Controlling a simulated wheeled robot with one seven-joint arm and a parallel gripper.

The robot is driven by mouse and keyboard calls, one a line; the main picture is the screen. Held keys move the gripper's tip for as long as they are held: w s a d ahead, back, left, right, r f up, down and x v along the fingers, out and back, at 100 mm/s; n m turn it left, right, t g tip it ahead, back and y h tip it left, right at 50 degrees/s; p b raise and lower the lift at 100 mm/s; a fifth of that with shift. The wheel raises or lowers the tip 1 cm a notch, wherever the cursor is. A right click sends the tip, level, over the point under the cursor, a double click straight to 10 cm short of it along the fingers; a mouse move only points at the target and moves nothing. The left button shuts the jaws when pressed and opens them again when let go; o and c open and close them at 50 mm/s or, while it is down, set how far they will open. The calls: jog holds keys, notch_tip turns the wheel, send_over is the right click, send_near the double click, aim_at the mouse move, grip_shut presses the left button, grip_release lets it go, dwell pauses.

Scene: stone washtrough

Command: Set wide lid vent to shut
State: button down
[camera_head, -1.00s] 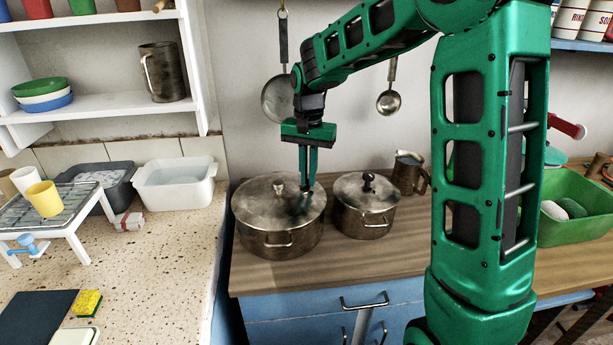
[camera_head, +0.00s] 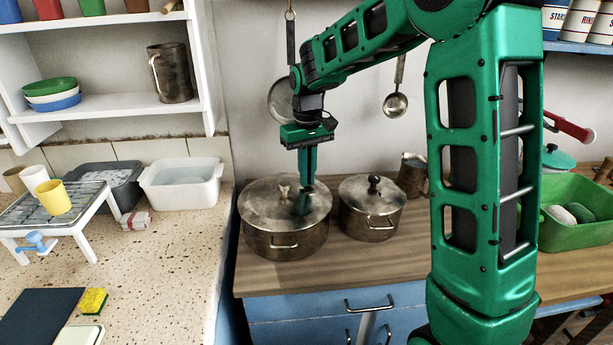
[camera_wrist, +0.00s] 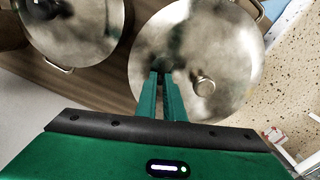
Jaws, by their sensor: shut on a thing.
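The wide lid (camera_head: 270,202) is a worn, round metal lid on the larger pot (camera_head: 285,240); it also shows in the wrist view (camera_wrist: 225,45). Its pale metal knob (camera_wrist: 203,86) stands near the middle. My gripper (camera_head: 307,187) points down over the right part of this lid, beside the knob. In the wrist view its green fingers (camera_wrist: 162,72) are close together at a small dark piece, the wide lid vent (camera_wrist: 163,62). The gripper is shut on it. The fingertips hide most of the vent, so its setting cannot be told.
A smaller pot with a dark-knobbed lid (camera_head: 372,191) stands just right of the wide one. A metal jug (camera_head: 411,173) is behind it. A pan (camera_head: 281,100) and a ladle (camera_head: 396,104) hang on the wall behind. Bare wooden counter (camera_head: 350,265) lies in front.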

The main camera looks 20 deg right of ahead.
jog(key=shift+a+n, duration=0.1)
jog(key=shift+n, duration=0.5)
jog(key=c, duration=1.9)
grip_release()
jog(key=shift+o, duration=0.2)
jog(key=shift+r, duration=0.1)
notch_tip(320, 180, up, 10)
jog(key=shift+r, duration=0.25)
jog(key=shift+w, duration=0.1)
